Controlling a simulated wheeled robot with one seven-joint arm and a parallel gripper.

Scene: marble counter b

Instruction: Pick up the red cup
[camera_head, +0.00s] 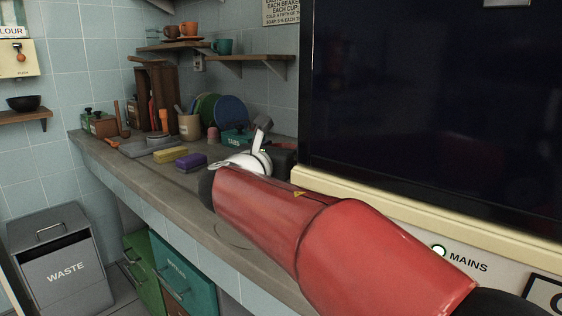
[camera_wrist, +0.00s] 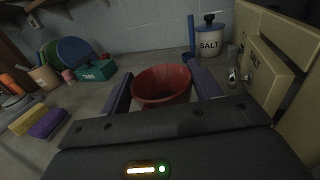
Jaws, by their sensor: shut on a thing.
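The red cup (camera_wrist: 162,86) is in the middle of the wrist view, its round rim facing up towards the camera. My gripper (camera_wrist: 163,93) has one finger on each side of the cup and is shut on it. The lower part of the cup is hidden behind the gripper body, so I cannot tell whether it touches the counter. In the head view my red arm (camera_head: 290,225) reaches over the counter and hides the cup and the fingertips.
A salt jar (camera_wrist: 213,38) and a wall-side box (camera_wrist: 268,75) with a tap stand right of the cup. A teal box (camera_wrist: 97,70), plates (camera_wrist: 75,50) and yellow and purple sponges (camera_wrist: 48,122) lie left. The grey counter (camera_head: 225,236) has bare room at its front.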

